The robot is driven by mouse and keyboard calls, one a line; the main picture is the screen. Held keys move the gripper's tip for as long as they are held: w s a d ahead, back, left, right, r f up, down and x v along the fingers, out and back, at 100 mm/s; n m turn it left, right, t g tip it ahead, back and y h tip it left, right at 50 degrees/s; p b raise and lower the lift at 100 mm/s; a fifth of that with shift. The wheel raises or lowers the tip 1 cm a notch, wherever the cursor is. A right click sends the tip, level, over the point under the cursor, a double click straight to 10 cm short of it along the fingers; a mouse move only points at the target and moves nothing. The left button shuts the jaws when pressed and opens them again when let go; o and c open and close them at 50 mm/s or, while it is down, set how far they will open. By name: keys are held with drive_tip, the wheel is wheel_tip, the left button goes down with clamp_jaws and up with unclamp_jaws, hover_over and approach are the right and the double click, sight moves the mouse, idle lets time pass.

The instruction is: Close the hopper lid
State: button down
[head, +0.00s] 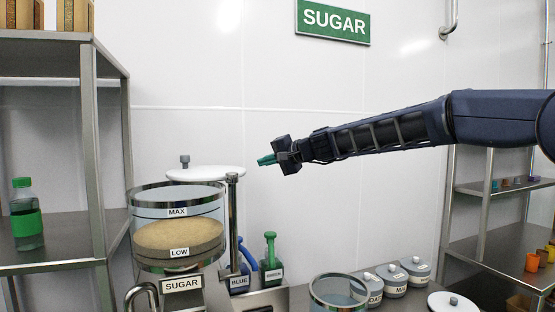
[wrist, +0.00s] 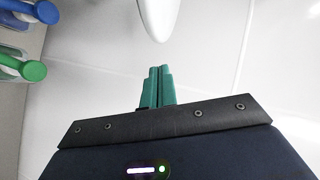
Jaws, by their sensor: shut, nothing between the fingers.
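The sugar hopper (head: 178,208) is a clear cylinder at the lower left of the head view, with tan sugar between its LOW and MAX marks. Its round white lid (head: 205,174) with a grey knob lies level at the rear right of the hopper mouth, by a dark upright post (head: 232,210). The front of the mouth looks uncovered. My gripper (head: 266,160) has green fingers, shut and empty. It points left, just right of the lid and apart from it in the head view. In the wrist view a white rounded edge, probably the lid (wrist: 155,18), shows beyond the fingertips (wrist: 161,70).
An empty clear container (head: 338,292) and several grey lidded jars (head: 393,282) are further right. A steel shelf (head: 60,70) stands at left. Open space surrounds my gripper before the white wall.

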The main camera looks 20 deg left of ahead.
drive_tip(key=shift+s+a+f, duration=0.45)
drive_tip(key=shift+s+a, duration=0.15)
drive_tip(key=shift+a, duration=0.2)
drive_tip(key=shift+s+a+f, duration=0.45)
drive_tip(key=shift+s+a, duration=0.1)
drive_tip(key=shift+a, duration=0.25)
drive_tip(key=shift+a, duration=0.1)
drive_tip(key=n+g+h, duration=0.2)
drive_tip(key=n+g, duration=0.5)
drive_tip(key=g, duration=0.2)
approach(195, 170)
drive_tip(key=w+a+f, duration=0.1)
drive_tip(key=w, duration=0.1)
drive_tip(key=w+a+f, duration=0.2)
drive_tip(key=shift+a, duration=0.1)
drive_tip(key=s+a+n+g+h, duration=0.1)
drive_tip(key=s+n+g, duration=0.1)
drive_tip(key=s+a+n+g+h, duration=0.1)
drive_tip(key=s+n+h, duration=0.1)
drive_tip(key=s+a+n+g+h, duration=0.2)
drive_tip(key=shift+s+g, duration=0.25)
drive_tip(key=shift+g, duration=0.05)
drive_tip(key=shift+s+a+n+g+h, duration=0.2)
drive_tip(key=shift+s+n+g+h, duration=0.3)
drive_tip(key=shift+s+n+h, duration=0.45)
drive_tip(key=shift+s+r, duration=0.1)
drive_tip(key=shift+s, duration=0.75)
